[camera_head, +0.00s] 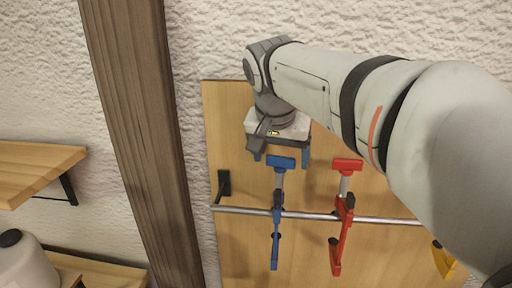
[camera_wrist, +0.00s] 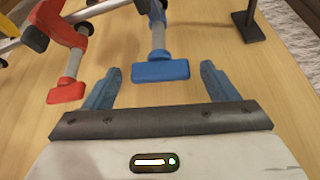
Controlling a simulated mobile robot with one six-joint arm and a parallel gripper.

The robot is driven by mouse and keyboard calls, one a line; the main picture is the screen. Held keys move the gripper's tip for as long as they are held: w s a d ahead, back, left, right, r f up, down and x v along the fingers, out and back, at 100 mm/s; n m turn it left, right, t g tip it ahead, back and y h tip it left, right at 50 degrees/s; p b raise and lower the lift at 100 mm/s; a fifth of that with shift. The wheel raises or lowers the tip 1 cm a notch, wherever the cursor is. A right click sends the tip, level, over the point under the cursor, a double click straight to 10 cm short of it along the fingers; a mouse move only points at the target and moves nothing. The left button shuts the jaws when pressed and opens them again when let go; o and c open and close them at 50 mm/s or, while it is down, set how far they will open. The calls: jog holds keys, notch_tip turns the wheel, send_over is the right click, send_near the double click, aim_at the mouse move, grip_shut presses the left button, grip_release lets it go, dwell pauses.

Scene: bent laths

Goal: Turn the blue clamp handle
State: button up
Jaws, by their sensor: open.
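The blue clamp (camera_head: 276,222) hangs on a metal rail in the head view, with its blue handle (camera_head: 281,163) at the top. In the wrist view the blue handle (camera_wrist: 160,71) is a flat block on a grey rod. My gripper (camera_head: 282,157) is just above the handle in the head view. In the wrist view my gripper (camera_wrist: 158,80) is open, with one blue-grey finger on each side of the handle. The handle lies between the fingertips, with a gap on both sides, and neither finger seems to touch it.
A red clamp (camera_head: 341,222) hangs right of the blue one; its red handle (camera_wrist: 66,92) is close to one finger in the wrist view. A yellow clamp (camera_head: 443,260) is farther right. The metal rail (camera_head: 313,215) crosses the wooden board (camera_head: 232,255). A wooden post (camera_head: 150,130) stands left.

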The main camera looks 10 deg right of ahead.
jog(key=shift+c, duration=0.2)
jog(key=c, duration=1)
jog(key=shift+o, duration=0.2)
jog(key=shift+f+n+b, duration=0.1)
jog(key=shift+n+b, duration=0.2)
jog(key=shift+n, duration=0.1)
jog(key=shift+n+y+b, duration=0.3)
jog(key=shift+n+y, duration=0.2)
jog(key=shift+n, duration=0.3)
jog(key=o, duration=1)
